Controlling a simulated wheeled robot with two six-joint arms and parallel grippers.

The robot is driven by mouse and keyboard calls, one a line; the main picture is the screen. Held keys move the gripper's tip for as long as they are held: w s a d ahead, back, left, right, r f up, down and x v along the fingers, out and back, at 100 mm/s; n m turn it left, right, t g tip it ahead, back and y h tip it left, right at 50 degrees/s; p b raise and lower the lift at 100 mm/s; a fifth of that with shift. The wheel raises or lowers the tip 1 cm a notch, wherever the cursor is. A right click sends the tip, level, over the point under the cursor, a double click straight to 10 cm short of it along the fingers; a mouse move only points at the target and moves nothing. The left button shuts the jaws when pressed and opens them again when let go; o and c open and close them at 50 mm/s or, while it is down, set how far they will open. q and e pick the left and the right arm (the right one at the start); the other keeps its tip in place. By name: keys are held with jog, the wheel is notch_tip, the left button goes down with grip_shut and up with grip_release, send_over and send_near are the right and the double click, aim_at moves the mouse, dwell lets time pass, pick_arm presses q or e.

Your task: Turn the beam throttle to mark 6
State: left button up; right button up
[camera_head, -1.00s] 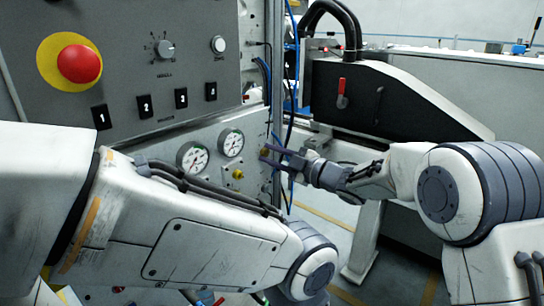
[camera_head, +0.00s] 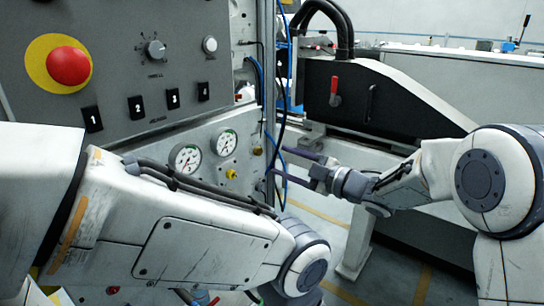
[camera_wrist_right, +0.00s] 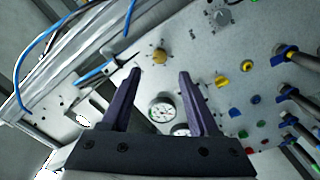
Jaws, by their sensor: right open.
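A brass knob (camera_head: 258,151) sits on the lower panel, right of two gauges; it also shows in the right wrist view (camera_wrist_right: 160,57), ahead of the fingers. A dark rotary knob (camera_head: 156,48) with marks around it is on the upper panel. Its label is too small to read, so I cannot tell which knob is the beam throttle. My right gripper (camera_head: 277,162) is open and empty, apart from the brass knob and to its right. Its two purple fingers also show in the right wrist view (camera_wrist_right: 160,78). My left arm crosses the foreground; its gripper is out of view.
Two white gauges (camera_head: 186,159) and a yellow knob (camera_head: 232,175) are on the lower panel. A red emergency button (camera_head: 68,66) and numbered switches are above. Blue and black cables hang by the panel's right edge. A black machine cover with a red handle (camera_head: 335,92) stands behind.

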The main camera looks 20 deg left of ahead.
jog(key=shift+v, duration=1.65)
jog(key=s+d+f+m+t+h, duration=0.1)
jog(key=s+d+f+m+h, duration=0.8)
jog(key=s+d+m+h, duration=0.35)
jog(key=s+d+f+m+g+h, duration=0.2)
jog(key=s+g, duration=0.1)
jog(key=s, duration=0.6)
jog(key=s+d+f+m+g+h, duration=0.2)
jog(key=s+d+m+g, duration=0.15)
jog(key=s, duration=0.65)
notch_tip(320, 180, up, 24)
jog(key=s+p, duration=0.1)
jog(key=p, duration=2.4)
jog(key=shift+a+r+n+g, duration=0.15)
jog(key=shift+r+n+g, duration=0.05)
jog(key=shift+n+g, duration=0.2)
